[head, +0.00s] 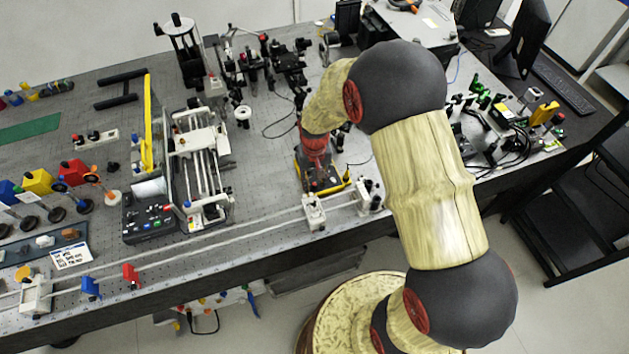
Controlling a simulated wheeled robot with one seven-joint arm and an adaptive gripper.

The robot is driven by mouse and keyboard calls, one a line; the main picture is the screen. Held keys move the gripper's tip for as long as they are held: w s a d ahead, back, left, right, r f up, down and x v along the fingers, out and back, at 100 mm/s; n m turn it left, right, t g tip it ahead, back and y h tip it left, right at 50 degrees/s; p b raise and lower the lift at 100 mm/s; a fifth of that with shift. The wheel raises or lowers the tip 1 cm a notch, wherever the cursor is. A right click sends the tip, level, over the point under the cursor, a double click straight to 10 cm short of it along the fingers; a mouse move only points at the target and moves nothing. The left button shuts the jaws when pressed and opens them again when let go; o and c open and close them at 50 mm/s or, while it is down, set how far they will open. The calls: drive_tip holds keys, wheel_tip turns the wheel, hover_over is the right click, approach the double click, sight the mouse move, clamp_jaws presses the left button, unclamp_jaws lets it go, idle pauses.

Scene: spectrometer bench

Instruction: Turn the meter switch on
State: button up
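A dark device with yellow edges (325,187), which looks like the meter, lies near the front edge of the bench, right of centre in the head view. My gripper (315,160) points down over its back part, and my wrist covers much of it from above. The switch on it cannot be made out. The fingertips are small and partly hidden, so I cannot tell whether they touch the device or how far apart they are.
The perforated optical bench (265,195) bears a console with coloured buttons (152,222) and a railed instrument (200,160) to the left. White rail mounts (314,212) stand close in front of the device. Optics crowd the back; a black cart (570,200) stands at right.

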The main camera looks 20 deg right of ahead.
sight(315, 184)
wheel_tip(315, 184, up, 12)
idle(0.5)
idle(0.3)
drive_tip(key=s+r+t+b, duration=0.2)
drive_tip(key=s+r+b, duration=0.3)
drive_tip(key=s, duration=0.6)
drive_tip(key=s+r+n+t+b, duration=0.1)
drive_tip(key=s+r+t+b, duration=0.2)
drive_tip(key=s, duration=0.8)
wheel_tip(315, 184, up, 4)
drive_tip(key=shift+r+t+b, duration=0.1)
drive_tip(key=shift+t+b, duration=0.2)
drive_tip(key=shift+b, duration=0.9)
drive_tip(key=shift+w+a, duration=0.1)
